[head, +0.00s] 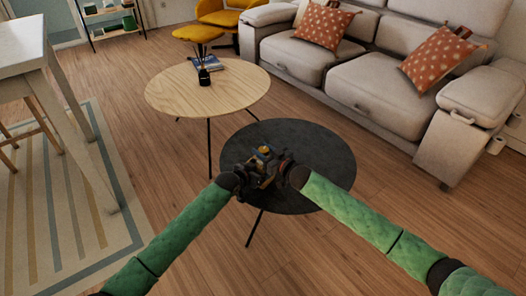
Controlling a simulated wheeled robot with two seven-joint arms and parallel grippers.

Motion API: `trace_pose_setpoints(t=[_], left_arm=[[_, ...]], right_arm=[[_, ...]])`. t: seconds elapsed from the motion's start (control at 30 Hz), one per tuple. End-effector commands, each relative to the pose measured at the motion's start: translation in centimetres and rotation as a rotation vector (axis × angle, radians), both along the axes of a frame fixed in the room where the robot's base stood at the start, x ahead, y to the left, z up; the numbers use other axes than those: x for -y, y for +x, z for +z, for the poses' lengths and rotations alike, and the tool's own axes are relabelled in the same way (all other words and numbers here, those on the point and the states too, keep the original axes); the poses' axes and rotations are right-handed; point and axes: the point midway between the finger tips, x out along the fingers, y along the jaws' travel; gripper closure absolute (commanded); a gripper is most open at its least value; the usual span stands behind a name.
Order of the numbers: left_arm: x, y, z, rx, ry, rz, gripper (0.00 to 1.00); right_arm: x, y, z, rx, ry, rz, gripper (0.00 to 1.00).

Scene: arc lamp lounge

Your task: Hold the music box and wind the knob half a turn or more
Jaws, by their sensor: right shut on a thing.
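A small dark music box with an orange-yellow part on top (264,150) shows over the round black table (325,150), between my two grippers. It is small and partly covered, so I cannot make out the knob. My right gripper (274,169) comes in from the right and is shut on the music box at its right side; which part lies between its fingers is unclear. My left gripper (247,175) is close at the left side of the box. Its fingers are too dark and small to show whether they are open or shut.
A round light wood table (180,95) stands behind the black one, with a dark vase (204,76) and books (210,64) on it. A grey sofa (365,85) is at the back right. A white table (22,45) stands at the left on a striped rug (75,215).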

Motion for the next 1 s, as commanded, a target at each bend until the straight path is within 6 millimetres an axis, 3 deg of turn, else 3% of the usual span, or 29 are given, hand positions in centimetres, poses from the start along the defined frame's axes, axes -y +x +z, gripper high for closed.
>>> trace_pose_setpoints(t=[0.5, 0.93, 0.97, 1.0], left_arm=[[0.21, -0.11, -0.06, -0.001, 0.0, -0.003, 0.65], [0.17, -0.09, -0.08, -0.001, 0.001, -0.002, 0.65], [0.16, -0.09, -0.09, -0.001, 0.001, -0.002, 0.65], [0.15, -0.08, -0.09, -0.001, 0.001, -0.002, 0.65]], right_arm=[[-0.24, -0.15, 0.25, 0.0, 0.005, -0.199, 0.85], [-0.04, -0.07, 0.24, 0.0, 0.001, -0.22, 0.85], [-0.04, -0.08, 0.24, 0.0, 0.001, -0.22, 0.61], [-0.03, -0.07, 0.23, 0.0, 0.001, -0.22, 0.53]])
